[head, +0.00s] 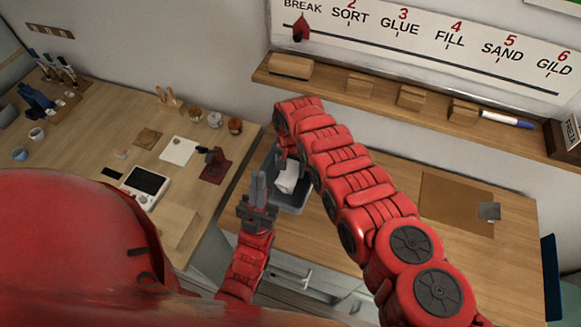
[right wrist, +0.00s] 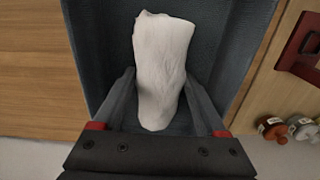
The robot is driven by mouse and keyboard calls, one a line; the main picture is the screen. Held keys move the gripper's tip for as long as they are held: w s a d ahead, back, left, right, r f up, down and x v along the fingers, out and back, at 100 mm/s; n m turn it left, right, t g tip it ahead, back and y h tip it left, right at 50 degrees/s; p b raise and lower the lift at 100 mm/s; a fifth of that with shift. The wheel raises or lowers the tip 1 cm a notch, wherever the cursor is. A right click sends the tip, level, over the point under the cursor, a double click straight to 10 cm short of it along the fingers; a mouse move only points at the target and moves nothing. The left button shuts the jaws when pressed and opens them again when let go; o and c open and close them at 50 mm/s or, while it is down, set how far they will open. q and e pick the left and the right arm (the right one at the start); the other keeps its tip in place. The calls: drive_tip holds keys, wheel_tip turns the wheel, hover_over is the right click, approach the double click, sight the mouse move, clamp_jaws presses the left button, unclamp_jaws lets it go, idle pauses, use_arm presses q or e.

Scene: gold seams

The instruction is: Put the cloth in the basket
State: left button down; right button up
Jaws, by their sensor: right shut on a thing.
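The white cloth (right wrist: 162,65) is bunched into an upright roll between the fingers of my right gripper (right wrist: 163,105), which is shut on it. Behind it in the right wrist view is the dark blue-grey basket (right wrist: 93,45). In the head view the cloth (head: 287,177) shows within the outline of the basket (head: 297,208), partly hidden by my right arm. I cannot tell whether the cloth touches the basket floor. My left gripper (head: 258,188) points up just left of the basket; its finger gap cannot be made out.
The left table (head: 95,130) holds a small white device (head: 146,184), jars (head: 214,119), cups and tools. The right table (head: 385,180) has a brown mat (head: 455,200). A shelf (head: 380,95) with wooden blocks runs along the back wall under a step sign (head: 425,50).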

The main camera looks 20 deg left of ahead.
sight(291, 167)
drive_tip(key=shift+f, duration=0.15)
drive_tip(key=o, duration=1.3)
drive_tip(key=shift+r, duration=0.45)
wheel_tip(291, 167, up, 12)
drive_tip(key=shift+f+b, duration=0.25)
drive_tip(key=shift+b, duration=0.9)
